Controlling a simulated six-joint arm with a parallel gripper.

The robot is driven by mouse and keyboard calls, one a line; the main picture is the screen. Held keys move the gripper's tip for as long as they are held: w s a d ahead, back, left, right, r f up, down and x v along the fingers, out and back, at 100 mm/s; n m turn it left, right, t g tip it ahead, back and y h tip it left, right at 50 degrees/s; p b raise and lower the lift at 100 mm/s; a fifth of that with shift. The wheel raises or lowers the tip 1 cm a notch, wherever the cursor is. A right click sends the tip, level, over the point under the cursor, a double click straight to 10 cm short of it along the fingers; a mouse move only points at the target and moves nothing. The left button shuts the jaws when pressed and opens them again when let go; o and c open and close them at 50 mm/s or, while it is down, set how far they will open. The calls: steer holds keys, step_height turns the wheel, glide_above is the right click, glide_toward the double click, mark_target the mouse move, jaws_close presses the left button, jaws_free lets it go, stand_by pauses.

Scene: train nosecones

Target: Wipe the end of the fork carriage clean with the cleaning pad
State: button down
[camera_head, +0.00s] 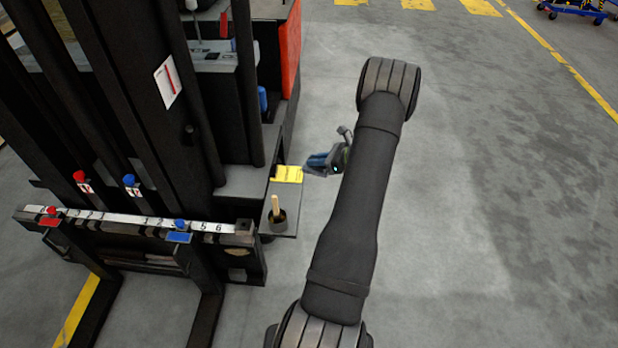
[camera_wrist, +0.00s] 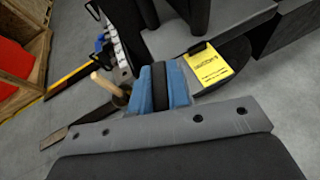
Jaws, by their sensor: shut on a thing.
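The fork carriage (camera_head: 152,222) runs across the front of the forklift, with a white numbered scale along its top. Its dark right end (camera_head: 243,232) lies beyond the 6 mark. My gripper (camera_head: 314,163) is to the right of that end and farther back, beside the yellow card. In the wrist view its two blue fingers (camera_wrist: 161,74) are shut on a dark strip, seemingly the cleaning pad (camera_wrist: 161,90). The pad is largely hidden between the fingers. The gripper is apart from the carriage, which shows in the wrist view at upper left (camera_wrist: 118,45).
A small shelf (camera_head: 288,232) beside the carriage end holds a dark cup (camera_head: 279,221) with a wooden-handled tool (camera_head: 275,204). A yellow card (camera_head: 287,174) lies behind. Red (camera_head: 80,176) and blue (camera_head: 129,180) pieces stand at the carriage. Open floor lies right.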

step_height(320, 180, up, 13)
steer(key=d+m+t+h, duration=0.2)
steer(key=m+t+h, duration=0.15)
steer(key=m, duration=0.45)
steer(key=s+a+f+n+g+h, duration=0.1)
steer(key=s+a+f+n+g, duration=0.3)
steer(key=a, duration=0.4)
steer(key=s+a+f+n+g+h, duration=0.1)
steer(key=s+a+f+g, duration=0.3)
steer(key=a, duration=0.4)
steer(key=s+a+f+n+g+h, duration=0.1)
steer(key=s+a+f+n+g, duration=0.2)
steer(key=a+f+g, duration=0.4)
steer(key=s+a+f+n+t+h, duration=0.35)
steer(key=s+f+n+h, duration=0.45)
steer(key=f, duration=0.5)
steer(key=s+a+f+n+t+h, duration=0.2)
steer(key=s+a+f+n+h, duration=0.3)
steer(key=s+f+n+h, duration=0.6)
steer(key=a+f+n+t+y, duration=0.4)
steer(key=a+f+t, duration=0.1)
steer(key=f+t, duration=0.25)
steer(key=shift+g, duration=0.25)
steer(key=shift+w+d+f, duration=0.15)
steer(key=shift+w+f, duration=0.05)
steer(key=shift+w, duration=1.15)
steer(key=shift+w+d+f, duration=0.1)
steer(key=shift+w+f, duration=0.1)
steer(key=shift+w, duration=1.1)
